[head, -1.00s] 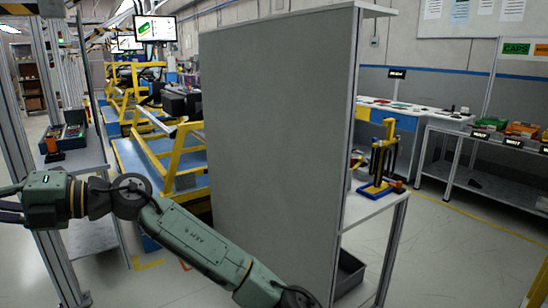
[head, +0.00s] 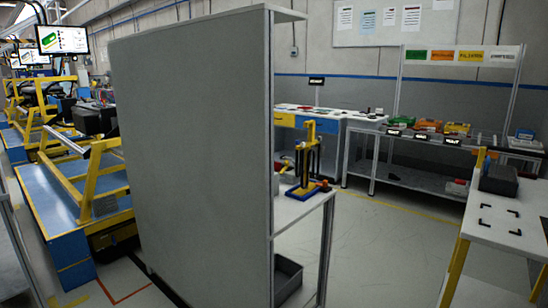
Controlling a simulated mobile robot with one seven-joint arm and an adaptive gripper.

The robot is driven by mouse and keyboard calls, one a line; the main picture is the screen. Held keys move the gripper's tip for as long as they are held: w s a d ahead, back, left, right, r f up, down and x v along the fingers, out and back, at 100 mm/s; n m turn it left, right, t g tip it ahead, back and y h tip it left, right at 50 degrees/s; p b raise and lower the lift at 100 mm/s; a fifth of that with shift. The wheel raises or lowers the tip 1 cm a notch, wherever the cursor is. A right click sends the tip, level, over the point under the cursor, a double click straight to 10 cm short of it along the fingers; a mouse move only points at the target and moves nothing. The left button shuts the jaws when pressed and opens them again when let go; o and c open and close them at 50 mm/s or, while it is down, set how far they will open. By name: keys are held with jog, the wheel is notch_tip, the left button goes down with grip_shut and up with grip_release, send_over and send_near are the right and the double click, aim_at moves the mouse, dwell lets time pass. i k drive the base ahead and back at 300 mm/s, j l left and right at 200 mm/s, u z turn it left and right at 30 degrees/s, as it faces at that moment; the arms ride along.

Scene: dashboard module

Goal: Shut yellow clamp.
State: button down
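A yellow upright tool (head: 311,150) with dark rods stands on a blue base (head: 308,190) on a small white table, just right of the tall grey panel. It may be the yellow clamp, but it is too small to tell whether it is shut or open. A small red-orange part sits at the right end of its base. My gripper is not in view, and no part of my arm shows now.
The grey panel (head: 190,150) blocks the middle left. A grey bin (head: 287,280) sits below the white table (head: 300,210). A white workbench (head: 510,220) with a dark box (head: 498,180) stands at right. Floor between the tables is clear. Yellow frames (head: 95,175) stand at left.

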aim_at(287, 163)
jog(key=i+l, duration=0.1)
jog(key=i, duration=0.3)
jog(key=i+l, duration=0.15)
jog(key=i, duration=0.25)
jog(key=i+l, duration=0.1)
jog(key=i, duration=0.3)
